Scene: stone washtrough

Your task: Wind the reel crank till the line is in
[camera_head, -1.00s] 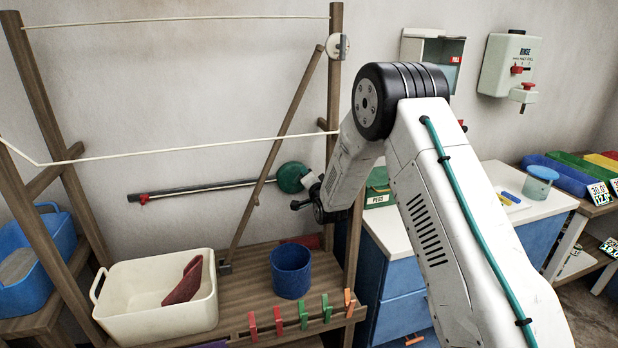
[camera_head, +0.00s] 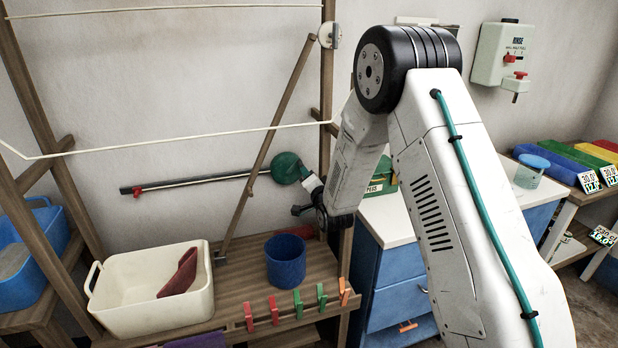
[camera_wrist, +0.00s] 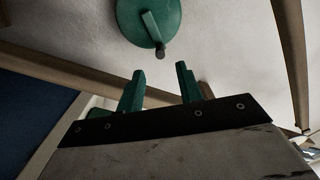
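The green reel (camera_head: 286,168) is a disc at the right end of a grey bar, behind the drying frame. In the wrist view the reel (camera_wrist: 148,20) shows a crank arm ending in a dark knob (camera_wrist: 160,50) that points down. My gripper (camera_wrist: 160,82) has two green fingers, apart and empty, with the knob just beyond their tips. In the head view my gripper (camera_head: 308,183) is beside the reel at its lower right, partly hidden by my wrist. The cream line (camera_head: 180,146) runs across the frame, with another strand along the top.
A slanted wooden bar (camera_head: 272,137) passes just left of the reel. Below are a cream tub (camera_head: 140,310), a blue bucket (camera_head: 286,262) and several coloured pegs on the shelf edge. A blue cabinet (camera_head: 400,295) stands right of the frame.

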